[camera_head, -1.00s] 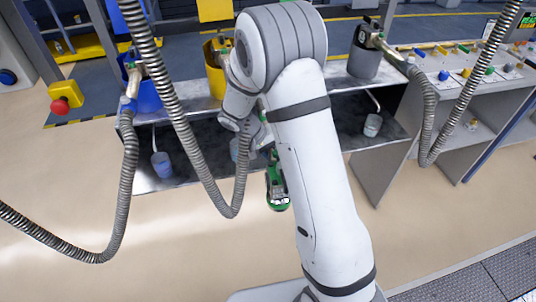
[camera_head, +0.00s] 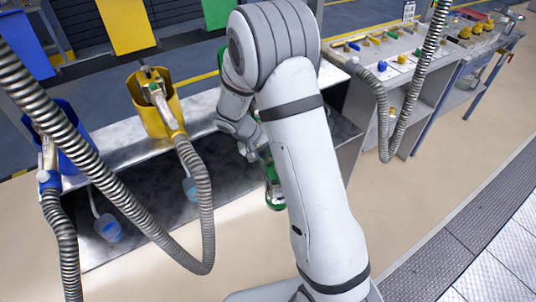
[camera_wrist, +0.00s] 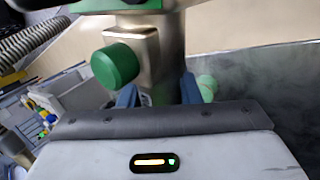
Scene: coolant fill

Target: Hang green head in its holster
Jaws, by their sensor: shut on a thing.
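My gripper (camera_wrist: 160,92) is shut on the green head, a metal nozzle body with a round green knob (camera_wrist: 115,65) in the wrist view. In the head view my arm hides the gripper and most of the head; a green part of the head (camera_head: 275,192) shows beside my arm, in front of the bench. A green panel (camera_head: 217,12) hangs behind the bench. A small green edge shows left of my arm below it, possibly the green holster, mostly hidden.
A yellow holster (camera_head: 174,112) with a nozzle and a blue holster (camera_head: 78,145) with a nozzle stand on the metal bench (camera_head: 115,140) at left. Grey hoses (camera_head: 200,205) hang in front. A side table (camera_head: 395,62) with coloured parts stands at right. The beige floor in front is open.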

